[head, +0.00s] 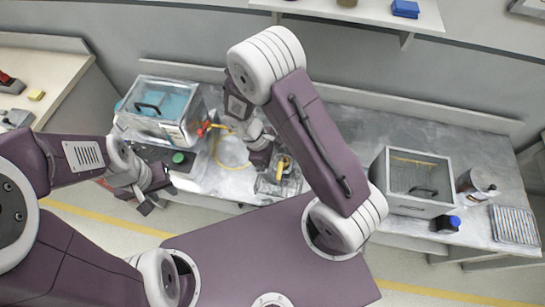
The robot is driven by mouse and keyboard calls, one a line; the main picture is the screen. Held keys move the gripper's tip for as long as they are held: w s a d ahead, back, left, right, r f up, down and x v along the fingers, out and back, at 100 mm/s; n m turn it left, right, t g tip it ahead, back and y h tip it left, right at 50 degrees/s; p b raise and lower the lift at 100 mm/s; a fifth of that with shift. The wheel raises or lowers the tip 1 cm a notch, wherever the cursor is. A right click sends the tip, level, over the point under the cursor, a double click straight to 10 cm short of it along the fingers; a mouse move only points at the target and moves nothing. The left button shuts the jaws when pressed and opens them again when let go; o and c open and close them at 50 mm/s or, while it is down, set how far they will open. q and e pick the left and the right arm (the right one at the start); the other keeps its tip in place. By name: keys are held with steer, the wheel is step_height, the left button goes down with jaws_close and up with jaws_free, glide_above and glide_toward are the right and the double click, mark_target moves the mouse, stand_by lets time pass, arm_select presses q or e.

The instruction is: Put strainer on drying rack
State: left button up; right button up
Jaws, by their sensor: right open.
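A slatted grey rack (515,225), which looks like the drying rack, lies at the right end of the metal bench. I cannot clearly make out the strainer. My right gripper (270,165) is open over the middle of the bench, at a small clear container (278,187) with a yellow item (283,166) by it. The arm hides part of this area, and I cannot tell whether they touch. My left gripper (152,200) hangs in front of the bench's left part with its fingers apart, and nothing shows between them.
A lidded tank with blue contents (165,103) stands at the bench's left, near a yellow hose (232,164). A glass-lidded tank (410,182), a metal pot (480,184) and a blue-capped item (448,223) stand at right. A shelf (365,12) overhangs the back. Bare bench (490,155) shows behind the pot.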

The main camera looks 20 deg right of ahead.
steer(key=s+d+r+m+t+y+b, duration=0.3)
steer(key=r+m, duration=0.5)
steer(key=m, duration=0.3)
steer(key=shift+s+r+m+y, duration=0.15)
steer(key=shift+s+m+y, duration=0.25)
steer(key=shift+y, duration=0.2)
